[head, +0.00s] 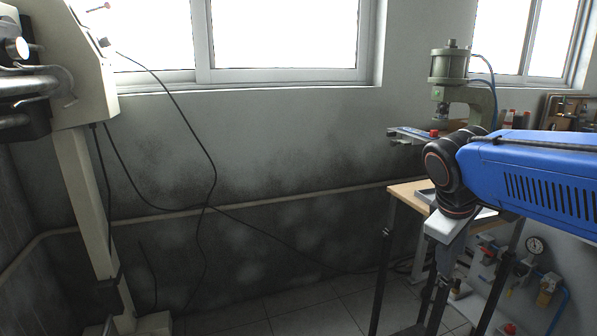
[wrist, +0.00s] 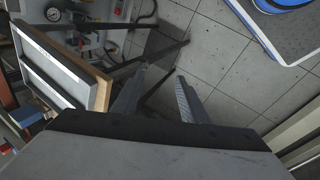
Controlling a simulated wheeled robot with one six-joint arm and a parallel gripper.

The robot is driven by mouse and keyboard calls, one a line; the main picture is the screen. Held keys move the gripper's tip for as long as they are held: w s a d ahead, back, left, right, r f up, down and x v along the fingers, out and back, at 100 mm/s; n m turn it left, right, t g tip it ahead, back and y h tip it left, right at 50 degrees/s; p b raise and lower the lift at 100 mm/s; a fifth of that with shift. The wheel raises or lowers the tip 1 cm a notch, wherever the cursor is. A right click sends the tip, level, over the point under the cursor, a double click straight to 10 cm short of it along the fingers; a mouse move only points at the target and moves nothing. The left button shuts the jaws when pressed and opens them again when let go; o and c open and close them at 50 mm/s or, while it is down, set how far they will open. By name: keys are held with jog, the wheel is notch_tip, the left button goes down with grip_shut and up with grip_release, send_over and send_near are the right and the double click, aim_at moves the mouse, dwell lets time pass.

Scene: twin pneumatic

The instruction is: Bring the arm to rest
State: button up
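My arm, with its blue link (head: 545,175), reaches in from the right in the head view and bends down at a dark wrist joint. My gripper (head: 437,285) hangs below it, pointing down, in front of the workbench. In the wrist view my gripper (wrist: 162,76) has its two grey fingers apart, with nothing between them. The floor and dark bench legs show beyond the fingertips.
A workbench (head: 403,192) stands close behind my gripper, carrying a green press (head: 449,68). A gauge (head: 535,245) and air fittings sit below at the right. A pale machine (head: 78,190) with hanging cables stands left. Floor (head: 300,312) between is clear.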

jog(key=s+a+f+m+t+y, duration=0.1)
jog(key=s+a+f+m+y, duration=0.2)
jog(key=s+f+m, duration=0.3)
jog(key=shift+s+a+f+m+t, duration=0.15)
jog(key=shift+s+f+m+t, duration=0.2)
jog(key=shift+s+f, duration=2.75)
